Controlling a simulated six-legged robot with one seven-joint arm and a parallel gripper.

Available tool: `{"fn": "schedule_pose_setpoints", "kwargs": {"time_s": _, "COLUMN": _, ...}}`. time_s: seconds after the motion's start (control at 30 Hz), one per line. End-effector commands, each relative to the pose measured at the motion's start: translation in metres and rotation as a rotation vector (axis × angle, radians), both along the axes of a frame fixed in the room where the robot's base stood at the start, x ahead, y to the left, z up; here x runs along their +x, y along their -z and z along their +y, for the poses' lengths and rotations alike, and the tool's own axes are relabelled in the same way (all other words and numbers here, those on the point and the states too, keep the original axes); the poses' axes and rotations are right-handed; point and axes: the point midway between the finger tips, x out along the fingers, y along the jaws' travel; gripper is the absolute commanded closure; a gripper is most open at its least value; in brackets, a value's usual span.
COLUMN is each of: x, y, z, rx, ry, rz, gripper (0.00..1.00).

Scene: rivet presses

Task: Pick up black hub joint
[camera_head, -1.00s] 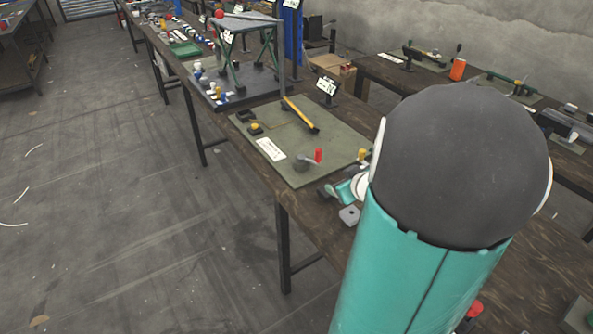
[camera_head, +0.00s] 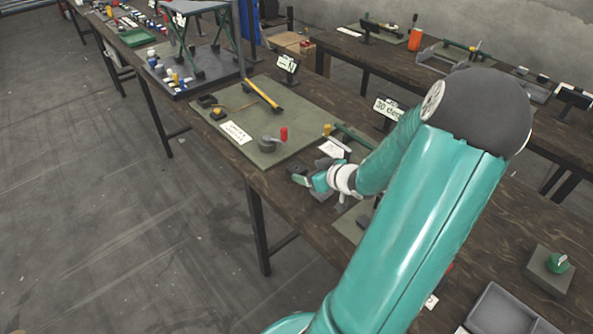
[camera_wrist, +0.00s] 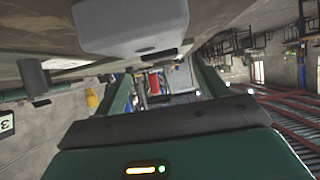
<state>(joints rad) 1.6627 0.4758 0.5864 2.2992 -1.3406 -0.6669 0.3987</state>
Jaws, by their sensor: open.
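I cannot make out for certain which thing is the black hub joint. A dark round piece (camera_head: 267,145) sits on the near end of the green-grey mat, beside an upright red handle. A small black block (camera_head: 207,100) lies at the mat's far left corner. My gripper (camera_head: 299,180) is low over the front edge of the bench, just right of that mat. In the wrist view its two green fingers (camera_wrist: 152,92) are spread, with nothing held between them. A pale grey block (camera_wrist: 130,28) is close to the fingers. A dark cylinder (camera_wrist: 34,78) shows at the left.
The mat (camera_head: 235,90) also carries a yellow-black bar (camera_head: 262,95) and a white label (camera_head: 235,132). A sign (camera_head: 388,108) stands behind my arm. A grey tray (camera_head: 505,312) and a green-knobbed block (camera_head: 550,265) are at right. The floor at left is clear.

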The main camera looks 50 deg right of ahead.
Motion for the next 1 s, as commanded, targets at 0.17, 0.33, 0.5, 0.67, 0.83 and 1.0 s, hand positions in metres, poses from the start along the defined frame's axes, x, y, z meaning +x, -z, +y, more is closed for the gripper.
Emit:
{"fn": "schedule_pose_setpoints", "kwargs": {"time_s": 0.17, "x": 0.010, "y": 0.007, "z": 0.000, "rx": 0.003, "ry": -0.001, "rz": 0.001, "gripper": 0.27}}
{"fn": "schedule_pose_setpoints", "kwargs": {"time_s": 0.33, "x": 0.030, "y": 0.019, "z": -0.001, "rx": 0.004, "ry": -0.001, "rz": 0.000, "gripper": 0.27}}
{"fn": "schedule_pose_setpoints", "kwargs": {"time_s": 0.5, "x": 0.046, "y": 0.027, "z": -0.003, "rx": 0.001, "ry": 0.000, "rz": 0.000, "gripper": 0.27}}
{"fn": "schedule_pose_setpoints", "kwargs": {"time_s": 0.67, "x": 0.047, "y": 0.028, "z": -0.003, "rx": 0.000, "ry": 0.000, "rz": 0.002, "gripper": 0.27}}
{"fn": "schedule_pose_setpoints", "kwargs": {"time_s": 0.83, "x": 0.047, "y": 0.028, "z": -0.003, "rx": 0.000, "ry": 0.001, "rz": 0.001, "gripper": 0.41}}
{"fn": "schedule_pose_setpoints", "kwargs": {"time_s": 1.0, "x": 0.047, "y": 0.028, "z": -0.003, "rx": 0.000, "ry": 0.001, "rz": 0.001, "gripper": 0.74}}
